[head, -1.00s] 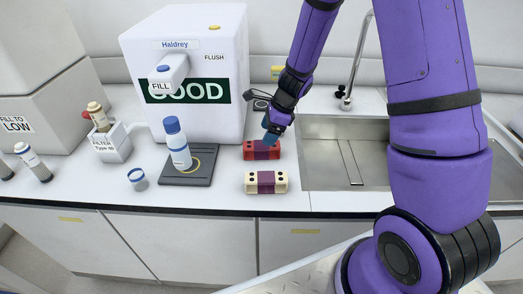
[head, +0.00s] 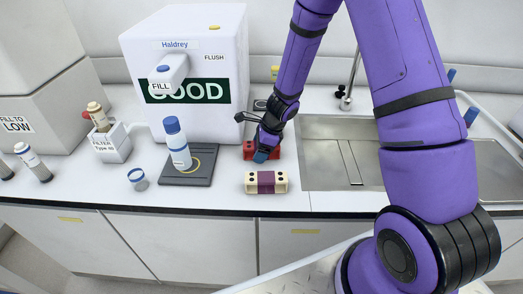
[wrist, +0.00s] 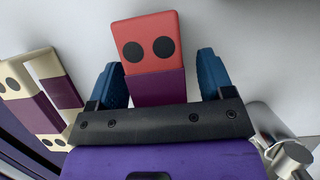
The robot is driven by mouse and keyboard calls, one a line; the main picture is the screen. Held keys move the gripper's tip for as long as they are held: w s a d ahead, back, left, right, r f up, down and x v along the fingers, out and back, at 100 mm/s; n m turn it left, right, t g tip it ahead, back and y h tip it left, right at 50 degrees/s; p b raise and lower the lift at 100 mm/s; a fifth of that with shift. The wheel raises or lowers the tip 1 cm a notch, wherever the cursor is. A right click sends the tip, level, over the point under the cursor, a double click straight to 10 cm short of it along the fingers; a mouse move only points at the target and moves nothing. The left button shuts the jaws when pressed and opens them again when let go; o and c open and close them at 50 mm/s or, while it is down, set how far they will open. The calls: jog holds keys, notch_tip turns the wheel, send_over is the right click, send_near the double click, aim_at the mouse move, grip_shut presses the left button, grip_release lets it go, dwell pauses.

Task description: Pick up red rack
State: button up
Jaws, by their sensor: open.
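The red rack (head: 249,150) lies on the white counter beside the sink, in front of the large white machine. It has dark round holes and a purple middle band. My gripper (head: 262,154) is over it in the head view and hides much of it. In the wrist view the red rack (wrist: 148,46) stands between the two blue fingers of my gripper (wrist: 160,80), one on each side. The fingers are open with a gap visible on both sides of the rack.
A cream rack (head: 266,182) with a purple band lies just in front, also visible in the wrist view (wrist: 44,92). A blue-capped bottle (head: 177,145) stands on a dark pad (head: 188,178) to the left. The sink (head: 340,165) is to the right; the white machine (head: 185,70) stands behind.

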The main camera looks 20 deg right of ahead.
jog(key=shift+f, duration=0.15)
dwell(0.3)
jog(key=c, duration=1)
